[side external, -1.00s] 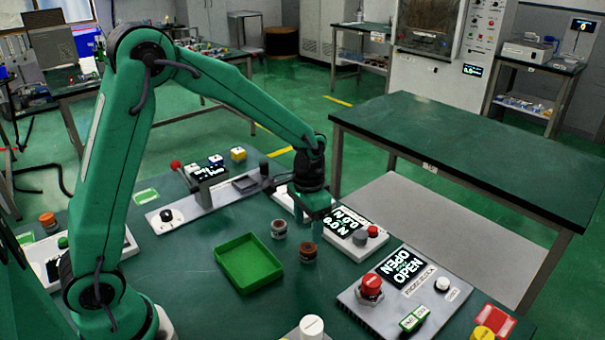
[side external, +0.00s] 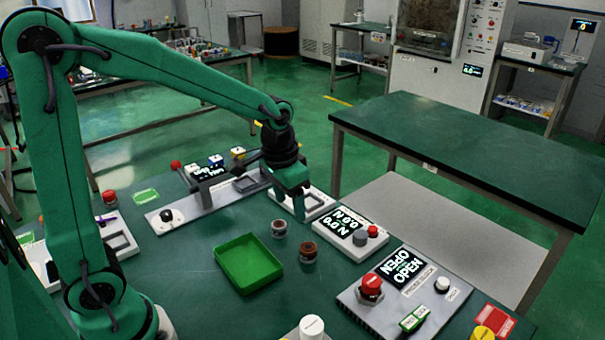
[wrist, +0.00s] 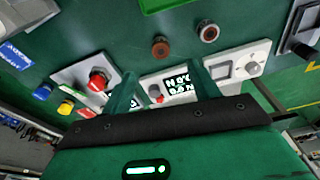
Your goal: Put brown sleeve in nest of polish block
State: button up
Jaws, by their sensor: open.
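The brown sleeve (side external: 308,252) stands on the green table, right of the green tray, and shows in the wrist view (wrist: 160,47). A greyer sleeve (side external: 279,228) stands just behind it and also shows in the wrist view (wrist: 208,31). My gripper (side external: 298,212) is open and empty, above the white block with a square recess (side external: 316,200), beyond both sleeves. Its two fingers show apart in the wrist view (wrist: 163,72). Another white block with a square recess (side external: 122,243) is at the left. I cannot read which block is the polish block.
An empty green tray (side external: 249,282) lies left of the sleeves. A force-reading block (side external: 336,237) stands right of the gripper. A panel reading OPEN (side external: 400,296) with a red knob is at the front right. A long fixture (side external: 215,198) is behind. Bare table surrounds the sleeves.

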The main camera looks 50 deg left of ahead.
jog(key=s+r+t, duration=0.1)
jog(key=s+r, duration=0.3)
jog(key=s, duration=0.3)
jog(key=s+a+r+n+t, duration=0.1)
jog(key=s+r+t, duration=0.1)
jog(key=s+r, duration=0.2)
jog(key=s, duration=0.3)
jog(key=shift+a+r+t, duration=0.15)
jog(key=shift+a+t, duration=0.05)
jog(key=shift+t, duration=0.1)
jog(key=shift+o, duration=0.2)
jog(key=shift+s, duration=0.65)
jog(key=shift+o, duration=0.3)
jog(key=shift+w+n, duration=0.15)
jog(key=shift+n, duration=0.15)
jog(key=shift+w+d+f+n+g, duration=0.4)
jog(key=shift+w+f+n+g, duration=0.45)
jog(key=shift+w+f+n, duration=1.95)
jog(key=shift+w+d+f+n+g, duration=0.4)
jog(key=shift+w+f+n+g, duration=0.7)
jog(key=shift+w+f, duration=1.95)
jog(key=shift+w+d+f+n+g, duration=0.55)
jog(key=shift+w+f+n, duration=1.45)
jog(key=shift+w, duration=2.05)
jog(key=shift+a+r, duration=0.15)
